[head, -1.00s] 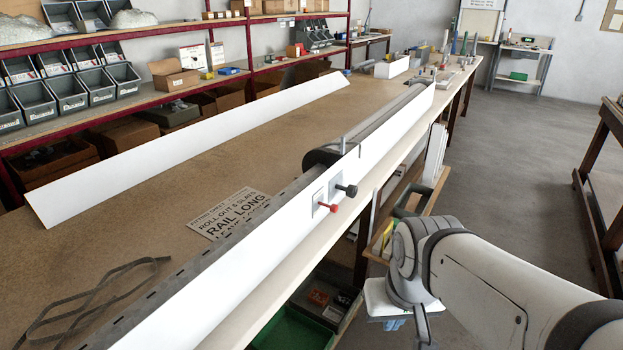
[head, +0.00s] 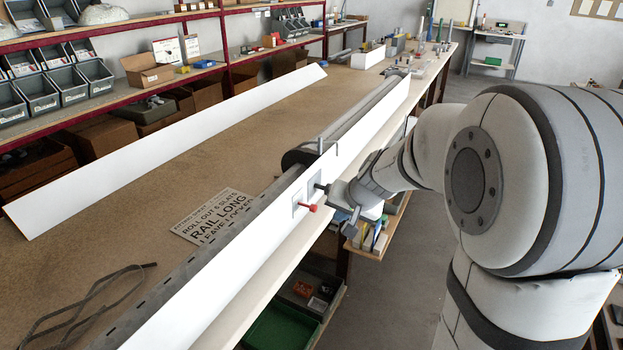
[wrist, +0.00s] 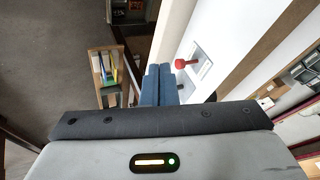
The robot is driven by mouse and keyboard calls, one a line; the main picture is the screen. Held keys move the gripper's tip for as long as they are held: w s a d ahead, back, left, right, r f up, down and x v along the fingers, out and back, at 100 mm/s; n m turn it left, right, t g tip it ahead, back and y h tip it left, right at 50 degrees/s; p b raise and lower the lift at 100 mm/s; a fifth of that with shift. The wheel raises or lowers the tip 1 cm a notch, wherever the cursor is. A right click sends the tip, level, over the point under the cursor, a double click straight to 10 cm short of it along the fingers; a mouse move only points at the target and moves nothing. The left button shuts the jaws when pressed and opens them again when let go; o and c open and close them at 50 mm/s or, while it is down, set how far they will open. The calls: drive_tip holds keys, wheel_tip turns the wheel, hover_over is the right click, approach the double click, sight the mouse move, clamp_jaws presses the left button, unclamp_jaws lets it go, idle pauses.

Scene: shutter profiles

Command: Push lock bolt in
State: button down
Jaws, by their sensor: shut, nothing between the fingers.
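A long white profile (head: 262,222) stands along the bench's front edge. A red-knobbed bolt (head: 309,207) sticks out of a small plate on its front face. A black-knobbed bolt (head: 320,187) sits just beyond it on a second plate. My gripper (head: 341,193) is right beside the black knob; whether it touches cannot be told. In the wrist view my blue fingers (wrist: 158,85) are together and empty. The red knob (wrist: 186,63) shows to their right, apart from them.
A printed sign (head: 214,214) and a grey strap (head: 75,305) lie on the bench. Another white profile (head: 170,140) lies behind. Below the bench edge are a small wooden shelf (head: 376,243) and a green bin (head: 283,328).

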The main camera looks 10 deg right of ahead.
sight(307, 206)
drive_tip(key=w+d+m+t, duration=0.1)
drive_tip(key=w+d, duration=0.2)
drive_tip(key=w, duration=0.2)
drive_tip(key=w+a+r+p+x, duration=0.1)
drive_tip(key=a+p+x, duration=0.1)
drive_tip(key=x, duration=1)
drive_tip(key=shift+w+a+f+m, duration=0.15)
drive_tip(key=shift+w+a+m, duration=0.05)
drive_tip(key=shift+a+m, duration=0.1)
drive_tip(key=shift+d, duration=0.1)
